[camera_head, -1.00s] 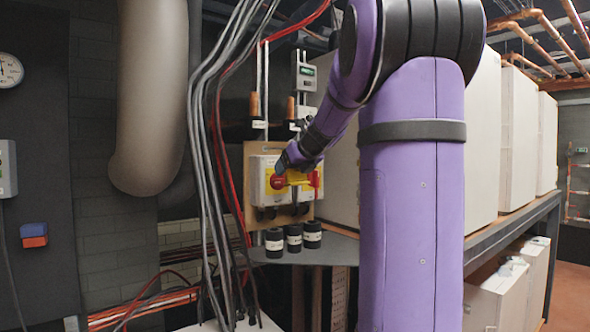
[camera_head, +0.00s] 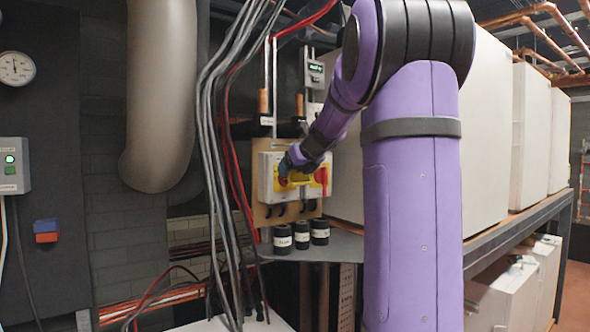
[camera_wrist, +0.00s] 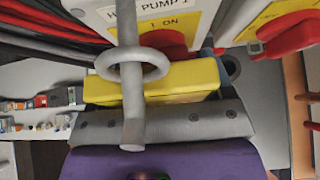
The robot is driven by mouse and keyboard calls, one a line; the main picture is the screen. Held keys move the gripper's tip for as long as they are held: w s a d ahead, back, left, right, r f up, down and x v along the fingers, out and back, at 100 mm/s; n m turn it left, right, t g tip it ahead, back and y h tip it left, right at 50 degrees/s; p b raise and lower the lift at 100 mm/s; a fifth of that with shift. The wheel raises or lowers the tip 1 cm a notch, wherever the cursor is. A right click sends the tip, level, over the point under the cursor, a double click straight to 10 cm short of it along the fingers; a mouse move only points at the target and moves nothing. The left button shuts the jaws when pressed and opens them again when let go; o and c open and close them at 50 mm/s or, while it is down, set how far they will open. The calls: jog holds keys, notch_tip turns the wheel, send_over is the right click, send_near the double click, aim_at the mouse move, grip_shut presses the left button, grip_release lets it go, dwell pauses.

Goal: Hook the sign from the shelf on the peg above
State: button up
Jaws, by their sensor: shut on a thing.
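My gripper (camera_head: 290,168) is in front of two wall switch boxes (camera_head: 270,190) with yellow plates and red handles. A yellow piece, which looks like the sign (camera_wrist: 150,85), lies across the jaws in the wrist view, seen nearly edge-on. My gripper (camera_wrist: 160,118) is shut on it. A grey ring (camera_wrist: 105,65) and a grey rod (camera_wrist: 130,115) stand in front of the yellow piece in the wrist view. I cannot tell whether ring and rod touch, or which belongs to the peg. The sign's face and its fine position in the head view are unclear.
Black labelled cups (camera_head: 302,236) stand on a grey shelf (camera_head: 343,246) below the boxes. Grey and red cables (camera_head: 212,130) hang close on the left. White cabinets (camera_head: 487,140) stand on the right. Another red handle (camera_wrist: 290,38) is close in the wrist view.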

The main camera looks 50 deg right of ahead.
dwell(0.4)
jog(key=o, duration=0.9)
jog(key=v, duration=1)
jog(key=shift+s+r, duration=0.25)
jog(key=shift+s, duration=0.05)
jog(key=s+a+f+n+g+y, duration=0.25)
jog(key=a+f+n, duration=0.25)
jog(key=a+n, duration=0.6)
jog(key=s+a+f+n+g+y, duration=0.1)
jog(key=s+a+f+n, duration=0.25)
jog(key=a+n, duration=0.7)
jog(key=shift+s+a+f+n+g+h, duration=0.1)
jog(key=shift+s+a+f+n+g, duration=0.25)
jog(key=shift+s+a+f+n, duration=2.1)
jog(key=shift+s+a+f+n+g+h, duration=0.15)
jog(key=shift+s+a+f+n+g, duration=0.2)
jog(key=shift+s+a+f+n, duration=2.1)
jog(key=shift+s+a+f+n+g+h, duration=0.1)
jog(key=shift+s+a+f+n+g, duration=0.65)
jog(key=shift+n, duration=3)
